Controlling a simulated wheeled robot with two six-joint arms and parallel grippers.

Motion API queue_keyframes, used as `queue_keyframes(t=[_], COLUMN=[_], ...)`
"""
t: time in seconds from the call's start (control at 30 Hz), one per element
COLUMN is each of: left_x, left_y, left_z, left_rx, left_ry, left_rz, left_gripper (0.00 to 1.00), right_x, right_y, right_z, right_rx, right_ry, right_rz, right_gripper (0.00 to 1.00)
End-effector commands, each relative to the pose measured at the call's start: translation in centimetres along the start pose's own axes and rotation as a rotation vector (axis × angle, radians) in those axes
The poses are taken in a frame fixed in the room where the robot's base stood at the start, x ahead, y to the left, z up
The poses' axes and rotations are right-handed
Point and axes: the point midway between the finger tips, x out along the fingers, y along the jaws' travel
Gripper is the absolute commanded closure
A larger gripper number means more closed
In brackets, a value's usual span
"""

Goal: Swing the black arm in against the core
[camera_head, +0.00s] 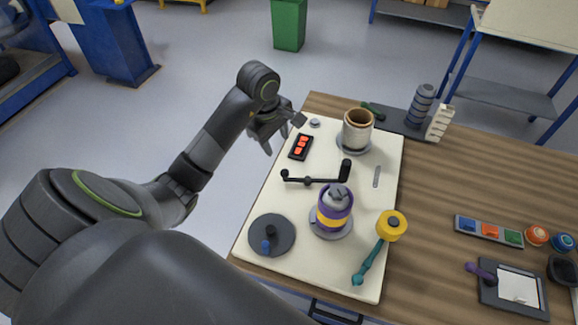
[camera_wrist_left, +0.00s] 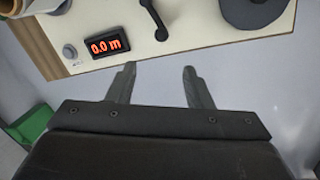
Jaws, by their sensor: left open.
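The black arm (camera_head: 318,181) lies across the middle of a cream board (camera_head: 258,205). It has a small knob at its left end and a taller black post at its right end. Just below it stands a purple and yellow core (camera_head: 334,218) on a grey disc; the black arm appears apart from it. My left gripper (camera_head: 277,141) is open and empty at the board's upper left edge, left of the black arm. In the left wrist view my left gripper (camera_wrist_left: 159,68) points at the board edge, with part of the black arm (camera_wrist_left: 154,18) beyond. My right gripper is out of view.
A display (camera_wrist_left: 104,46) reading 0.0 m sits near the gripper. A brown-cored white roll (camera_head: 357,132) stands at the back of the board. A dark disc (camera_head: 271,234) with a blue knob is at front left; a yellow-headed teal tool (camera_head: 370,262) is at right.

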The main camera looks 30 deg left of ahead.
Motion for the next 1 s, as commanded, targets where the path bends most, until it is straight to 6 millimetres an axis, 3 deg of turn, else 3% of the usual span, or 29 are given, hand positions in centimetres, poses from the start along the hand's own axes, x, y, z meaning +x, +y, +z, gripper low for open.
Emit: queue_keyframes(t=[0.17,0.87,0.9,1.0], left_x=[1.2,9.5,9.8,11.9], left_y=[-0.1,-0.2,-0.2,-0.2], left_z=[-0.2,-0.1,0.0,0.0], left_rx=[0.0,-0.001,-0.004,-0.003], left_ry=[0.007,0.005,-0.001,0.001], left_rz=[-0.006,-0.005,-0.009,-0.011], left_gripper=[0.54,0.54,0.54,0.54], right_x=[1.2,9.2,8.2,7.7], right_y=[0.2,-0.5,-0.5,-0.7], right_z=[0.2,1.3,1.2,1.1], right_rx=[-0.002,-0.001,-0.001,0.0], right_ry=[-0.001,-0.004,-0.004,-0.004], right_rz=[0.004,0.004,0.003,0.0], right_gripper=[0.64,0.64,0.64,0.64])
